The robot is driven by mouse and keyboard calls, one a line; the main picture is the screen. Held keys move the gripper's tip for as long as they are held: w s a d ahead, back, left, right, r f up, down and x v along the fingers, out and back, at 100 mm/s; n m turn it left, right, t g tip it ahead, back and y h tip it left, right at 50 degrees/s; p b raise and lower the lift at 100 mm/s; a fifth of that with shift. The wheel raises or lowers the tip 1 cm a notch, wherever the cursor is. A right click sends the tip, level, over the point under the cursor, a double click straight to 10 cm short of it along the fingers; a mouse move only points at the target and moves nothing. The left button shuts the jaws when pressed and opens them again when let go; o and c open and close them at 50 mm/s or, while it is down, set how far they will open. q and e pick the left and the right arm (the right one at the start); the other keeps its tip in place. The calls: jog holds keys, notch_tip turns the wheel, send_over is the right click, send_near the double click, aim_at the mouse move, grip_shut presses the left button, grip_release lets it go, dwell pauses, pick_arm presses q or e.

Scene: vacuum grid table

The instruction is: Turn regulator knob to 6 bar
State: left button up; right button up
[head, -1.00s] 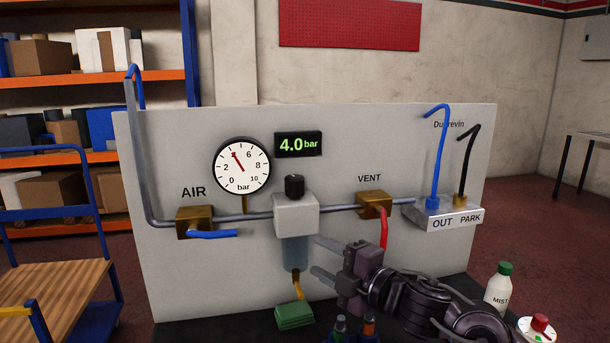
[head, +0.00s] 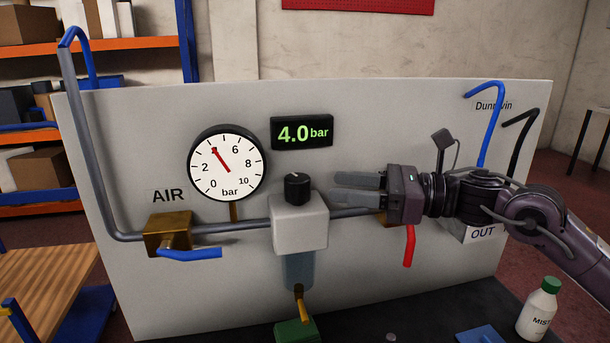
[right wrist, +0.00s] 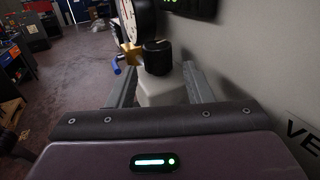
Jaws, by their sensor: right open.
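The black regulator knob (head: 297,188) sits on top of the pale regulator block (head: 300,222) in the middle of the panel. The round gauge (head: 226,166) has its red needle near 4, and the digital display (head: 302,132) reads 4.0 bar. My right gripper (head: 345,189) is open just right of the knob, its fingers pointing left toward it, apart from it in the head view. In the right wrist view, the knob (right wrist: 157,57) shows between and beyond the two open fingers (right wrist: 160,85). My left gripper is not in view.
A brass AIR valve with a blue handle (head: 190,254) is left of the regulator. A red vent handle (head: 409,246) hangs below my right gripper. A grey pipe (head: 248,226) crosses the panel. A white MIST bottle (head: 538,311) stands at right.

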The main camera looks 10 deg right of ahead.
aim_at(307, 178)
jog(key=p+x, duration=0.2)
jog(key=x, duration=0.3)
jog(key=shift+a+r, duration=0.2)
jog(key=shift+a, duration=0.2)
jog(key=shift+w+a+f, duration=0.15)
jog(key=shift+w+a, duration=0.1)
jog(key=shift+a, duration=0.25)
jog(key=c, duration=0.7)
